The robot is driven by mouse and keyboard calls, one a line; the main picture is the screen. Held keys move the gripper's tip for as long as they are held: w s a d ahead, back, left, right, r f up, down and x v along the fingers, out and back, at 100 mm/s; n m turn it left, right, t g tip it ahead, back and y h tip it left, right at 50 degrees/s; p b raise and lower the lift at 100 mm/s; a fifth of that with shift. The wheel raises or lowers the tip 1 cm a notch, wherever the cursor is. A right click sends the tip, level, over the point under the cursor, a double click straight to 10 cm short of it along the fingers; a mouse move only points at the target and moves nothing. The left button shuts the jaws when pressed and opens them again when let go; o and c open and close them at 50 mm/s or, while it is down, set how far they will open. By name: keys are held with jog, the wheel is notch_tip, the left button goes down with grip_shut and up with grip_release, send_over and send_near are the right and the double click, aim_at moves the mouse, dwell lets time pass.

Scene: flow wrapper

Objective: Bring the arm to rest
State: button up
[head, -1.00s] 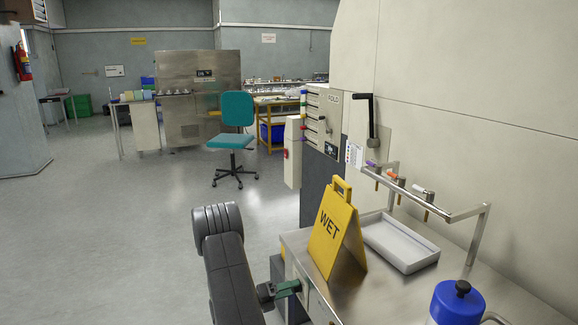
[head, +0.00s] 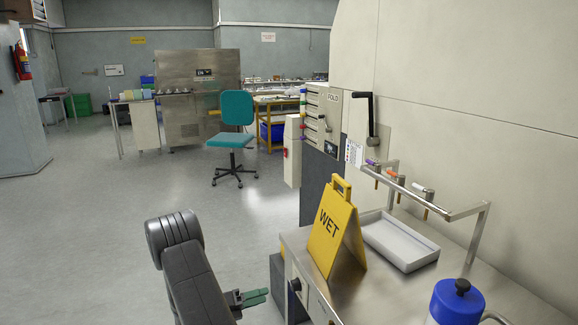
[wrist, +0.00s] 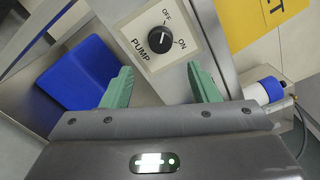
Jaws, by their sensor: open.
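My gripper (head: 254,298) has green fingers and stands off the front of the steel cabinet, to its left in the head view. In the wrist view my gripper (wrist: 160,80) is open, with nothing between the fingers. A black PUMP knob (wrist: 162,40) on a pale plate with OFF and ON marks lies beyond the fingertips, apart from them. I cannot tell surely which mark it points to. The same knob (head: 296,284) shows on the cabinet front in the head view. My dark arm reaches up from the bottom of the head view.
On the steel worktop (head: 352,301) stand a yellow WET sign (head: 333,230), a white tray (head: 402,243) and a blue-topped bottle (head: 458,300). A metal rail (head: 465,212) stands behind. A teal chair (head: 236,125) is farther off. The floor (head: 90,220) at the left is clear.

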aim_at(291, 287)
jog(key=x, duration=1)
jog(key=shift+w+d, duration=0.15)
jog(key=shift+d, duration=0.15)
jog(key=shift+a+f+m+b, duration=0.1)
jog(key=shift+a+m+b, duration=0.1)
jog(key=shift+m+b, duration=0.75)
jog(key=m+b, duration=0.3)
jog(key=shift+f+m, duration=0.1)
jog(key=shift+m, duration=0.15)
jog(key=m+b, duration=0.7)
jog(key=b, duration=0.1)
jog(key=m+b, duration=0.5)
jog(key=b, duration=0.3)
jog(key=shift+r+m, duration=0.3)
